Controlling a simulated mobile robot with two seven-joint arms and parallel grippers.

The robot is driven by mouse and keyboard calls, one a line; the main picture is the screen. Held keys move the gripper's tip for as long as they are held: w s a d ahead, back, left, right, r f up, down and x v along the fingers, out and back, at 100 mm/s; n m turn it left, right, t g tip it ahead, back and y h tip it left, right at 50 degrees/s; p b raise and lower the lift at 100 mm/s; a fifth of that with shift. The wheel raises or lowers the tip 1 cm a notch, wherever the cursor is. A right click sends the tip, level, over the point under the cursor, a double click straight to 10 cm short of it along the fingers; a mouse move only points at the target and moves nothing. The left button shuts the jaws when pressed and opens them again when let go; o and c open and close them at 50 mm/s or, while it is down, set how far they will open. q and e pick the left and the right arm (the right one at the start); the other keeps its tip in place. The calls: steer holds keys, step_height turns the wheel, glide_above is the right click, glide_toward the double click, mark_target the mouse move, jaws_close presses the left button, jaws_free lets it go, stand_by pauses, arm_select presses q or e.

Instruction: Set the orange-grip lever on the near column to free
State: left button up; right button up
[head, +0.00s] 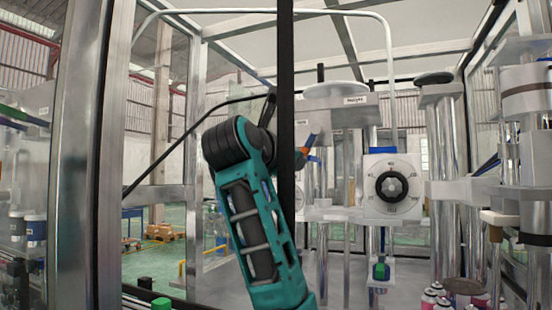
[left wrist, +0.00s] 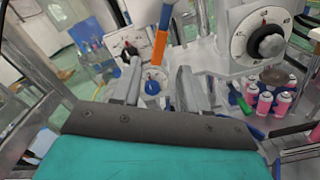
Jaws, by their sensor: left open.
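The orange-grip lever (left wrist: 160,47) stands nearly upright in the left wrist view, with a blue part above the orange. In the head view a small orange piece of the lever (head: 304,151) shows just right of the dark frame post, with blue beside it. My left gripper (left wrist: 158,70) is open, its two fingers apart and nothing held between them. The lever appears just beyond the fingertips, between their lines; I cannot tell whether they touch. In the head view my left arm rises from the bottom centre, and its gripper is largely hidden. My right gripper is not in view.
A dark upright post (head: 286,200) stands close to my left arm. A white dial with a black knob (head: 391,186) is to the right; it also shows in the wrist view (left wrist: 267,42). Several pink cans (left wrist: 265,103) stand lower right.

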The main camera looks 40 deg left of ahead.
arm_select(q)
steer(key=v, duration=0.6)
steer(key=shift+s, duration=0.1)
stand_by(0.8)
